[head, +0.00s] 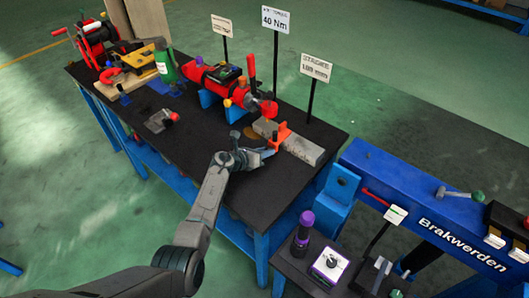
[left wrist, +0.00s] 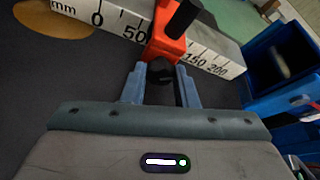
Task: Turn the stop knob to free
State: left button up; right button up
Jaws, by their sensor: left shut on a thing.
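The orange stop (head: 281,136) sits on a grey steel ruler bar (head: 303,149). In the left wrist view the stop (left wrist: 168,46) covers the scale between 50 and 150 on the ruler (left wrist: 216,62). A dark round knob (left wrist: 160,71) shows on the near side of the stop. My left gripper (head: 268,153) is at the stop's near side. In the left wrist view its two fingers (left wrist: 160,85) are shut on the knob, one on each side. I cannot read any free or locked mark on it. My right gripper is not in view.
A brass disc (left wrist: 50,17) lies by the ruler.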

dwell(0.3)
pick_arm(q)
jog(key=o, duration=1)
jog(key=v, duration=1)
jog(key=shift+a, duration=0.1)
jog(key=shift+s+a+r+b, duration=0.1)
jog(key=shift+s+a+b, duration=0.15)
jog(key=shift+s+b, duration=0.05)
jog(key=shift+r, duration=0.1)
